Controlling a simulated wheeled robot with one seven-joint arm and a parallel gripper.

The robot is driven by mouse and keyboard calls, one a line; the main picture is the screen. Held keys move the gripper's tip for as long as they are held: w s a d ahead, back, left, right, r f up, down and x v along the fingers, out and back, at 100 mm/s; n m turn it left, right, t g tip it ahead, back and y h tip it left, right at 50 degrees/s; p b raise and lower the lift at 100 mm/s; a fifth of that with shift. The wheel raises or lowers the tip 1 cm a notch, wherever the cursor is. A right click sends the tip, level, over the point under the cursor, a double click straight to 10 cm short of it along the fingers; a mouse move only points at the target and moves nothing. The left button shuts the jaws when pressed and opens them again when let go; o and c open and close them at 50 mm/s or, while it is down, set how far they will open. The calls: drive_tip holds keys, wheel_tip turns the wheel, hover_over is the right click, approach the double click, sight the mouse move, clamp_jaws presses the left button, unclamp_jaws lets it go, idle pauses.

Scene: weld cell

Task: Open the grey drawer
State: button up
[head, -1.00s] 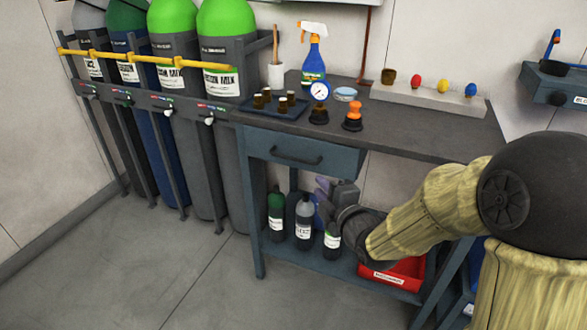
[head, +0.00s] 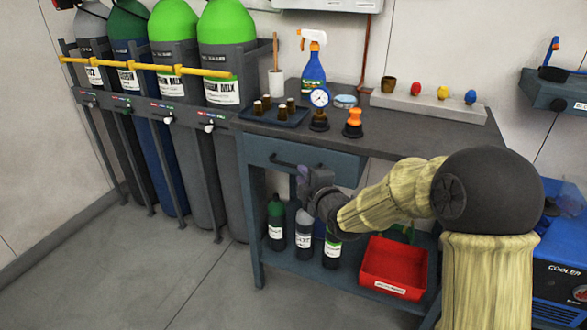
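The grey drawer (head: 340,168) is set under the top of the workbench (head: 420,134), at its left end. It is blue-grey with a dark bar handle (head: 285,161) on its front, and it looks closed. My gripper (head: 304,176) is just below and in front of the right end of the handle. The fingers are small and partly hidden by my wrist, so I cannot tell whether they are open or touch the handle.
Gas cylinders (head: 228,40) stand in a rack on the left. Several bottles (head: 304,232) and a red bin (head: 392,265) sit on the lower shelf. A dark tray (head: 272,120), a gauge and a spray bottle (head: 313,72) stand on the bench. The floor in front is clear.

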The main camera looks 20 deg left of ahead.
sight(294, 167)
drive_tip(key=b+x, duration=0.1)
drive_tip(key=x, duration=0.6)
drive_tip(key=shift+f, duration=0.1)
clamp_jaws()
